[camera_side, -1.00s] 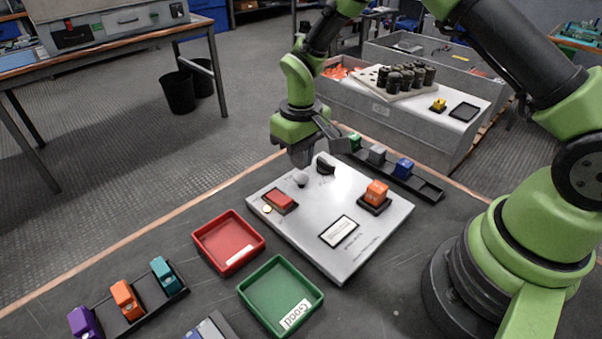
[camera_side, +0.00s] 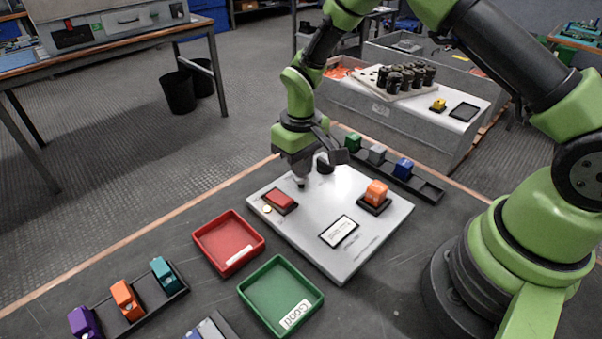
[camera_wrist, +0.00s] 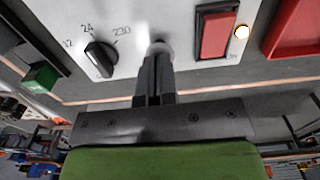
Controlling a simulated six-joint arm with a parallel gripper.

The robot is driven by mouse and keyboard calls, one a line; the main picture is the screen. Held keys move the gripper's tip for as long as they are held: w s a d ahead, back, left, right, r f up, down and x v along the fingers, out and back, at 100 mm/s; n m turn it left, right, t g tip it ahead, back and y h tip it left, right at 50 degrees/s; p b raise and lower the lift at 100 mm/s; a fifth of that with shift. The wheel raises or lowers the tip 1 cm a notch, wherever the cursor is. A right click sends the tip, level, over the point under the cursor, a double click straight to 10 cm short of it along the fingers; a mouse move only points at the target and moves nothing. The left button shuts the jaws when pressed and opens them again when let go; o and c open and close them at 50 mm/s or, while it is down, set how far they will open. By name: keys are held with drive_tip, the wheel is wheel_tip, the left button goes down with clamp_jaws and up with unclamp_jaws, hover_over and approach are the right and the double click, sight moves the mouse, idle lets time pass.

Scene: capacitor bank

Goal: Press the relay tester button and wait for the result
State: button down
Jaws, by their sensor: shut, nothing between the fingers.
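The relay tester is a pale metal panel (camera_side: 345,255) on the bench. An orange relay (camera_side: 376,192) sits in its black socket. A small display (camera_side: 338,231) carries text too small to read. The round grey button (camera_wrist: 158,47) shows just beyond my fingertips in the wrist view. My gripper (camera_side: 301,182) is shut and empty, pointing down at the button and covering most of it in the side view. Whether the tips touch it or press it, I cannot tell. A black knob (camera_wrist: 100,57) has marks including 24 and 230. A red switch (camera_wrist: 216,35) sits beside a glowing yellowish lamp (camera_wrist: 241,32).
A red tray (camera_side: 205,259) and a green tray (camera_side: 250,303) lie left of the panel. A black rack (camera_side: 430,190) with green, grey and blue relays stands behind it. Another rack (camera_side: 139,318) with purple, orange and teal relays is at lower left.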

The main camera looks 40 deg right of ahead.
drive_tip(key=shift+f, duration=0.8)
drive_tip(key=shift+r, duration=3.5)
drive_tip(key=shift+r, duration=0.15)
drive_tip(key=s+r+m+t+y, duration=0.1)
drive_tip(key=s+r+t, duration=0.1)
drive_tip(key=s+r, duration=0.6)
drive_tip(key=s+r+m+t, duration=0.2)
drive_tip(key=s+r+t, duration=0.15)
drive_tip(key=r, duration=0.75)
drive_tip(key=s+r+m+t+y, duration=0.1)
drive_tip(key=s, duration=0.8)
drive_tip(key=shift+s+d+r+t, duration=0.25)
drive_tip(key=shift+s+d+t, duration=0.05)
drive_tip(key=shift+s+t, duration=0.05)
